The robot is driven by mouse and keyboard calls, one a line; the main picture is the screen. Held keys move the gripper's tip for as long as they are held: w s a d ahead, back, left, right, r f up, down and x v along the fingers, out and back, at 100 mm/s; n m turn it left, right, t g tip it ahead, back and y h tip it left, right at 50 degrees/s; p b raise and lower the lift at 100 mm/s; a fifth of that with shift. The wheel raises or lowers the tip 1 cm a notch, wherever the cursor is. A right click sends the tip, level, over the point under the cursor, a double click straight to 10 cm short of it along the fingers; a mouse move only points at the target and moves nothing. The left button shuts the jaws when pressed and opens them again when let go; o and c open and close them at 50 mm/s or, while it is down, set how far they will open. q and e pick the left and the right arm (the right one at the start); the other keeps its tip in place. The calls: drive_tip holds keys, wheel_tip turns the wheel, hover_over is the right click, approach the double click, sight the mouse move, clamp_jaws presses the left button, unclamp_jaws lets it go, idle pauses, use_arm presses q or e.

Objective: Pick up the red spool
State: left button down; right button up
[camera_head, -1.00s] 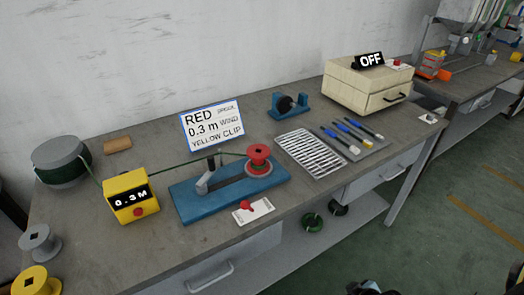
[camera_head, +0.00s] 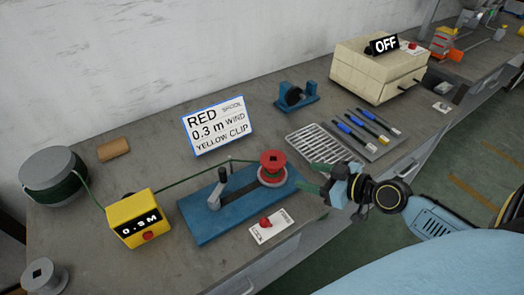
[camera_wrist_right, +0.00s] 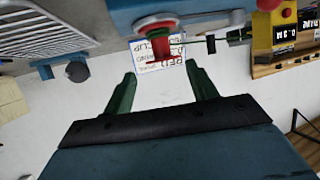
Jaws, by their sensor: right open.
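The red spool (camera_head: 272,166) stands upright at the right end of the blue winder base (camera_head: 205,217). A green wire runs to it from the yellow length meter (camera_head: 138,218). My right gripper (camera_head: 316,179) is open and empty, just right of the spool and apart from it, over the front edge of the wire rack. In the right wrist view the red spool (camera_wrist_right: 157,28) shows beyond the two green fingers (camera_wrist_right: 163,90), with nothing between them. My left gripper is not in view.
A sign (camera_head: 217,126) reads RED, 0.3 m wind, yellow clip. A switch plate (camera_head: 270,226) lies in front of the winder. The wire rack (camera_head: 312,142), several blue-handled tools (camera_head: 348,130) and a beige box marked OFF (camera_head: 370,75) stand to the right. A large green wire reel (camera_head: 55,178) stands left.

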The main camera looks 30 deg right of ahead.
sight(273, 166)
drive_tip(key=x, duration=0.4)
drive_tip(key=shift+w+r, duration=0.15)
drive_tip(key=shift+w, duration=0.05)
drive_tip(key=x, duration=0.2)
drive_tip(key=shift+w+a+f, duration=0.15)
drive_tip(key=shift+w+f, duration=0.05)
drive_tip(key=shift+w, duration=0.1)
drive_tip(key=shift+w+a+f, duration=0.15)
drive_tip(key=shift+w, duration=0.15)
drive_tip(key=shift+w+a+f, duration=0.1)
drive_tip(key=shift+w, duration=0.05)
drive_tip(key=shift+w+a+f, duration=0.25)
drive_tip(key=shift+w, duration=0.35)
drive_tip(key=x, duration=0.3)
drive_tip(key=shift+w+a+f, duration=0.1)
drive_tip(key=shift+w+f, duration=0.05)
drive_tip(key=shift+f, duration=0.05)
drive_tip(key=shift+w+a, duration=0.1)
drive_tip(key=shift+w, duration=0.05)
drive_tip(key=shift+f, duration=0.1)
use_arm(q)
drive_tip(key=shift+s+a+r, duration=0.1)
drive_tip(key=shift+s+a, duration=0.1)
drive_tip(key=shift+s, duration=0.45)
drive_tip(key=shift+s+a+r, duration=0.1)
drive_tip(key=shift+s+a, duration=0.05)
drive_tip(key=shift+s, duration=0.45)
use_arm(e)
drive_tip(key=c, duration=1.1)
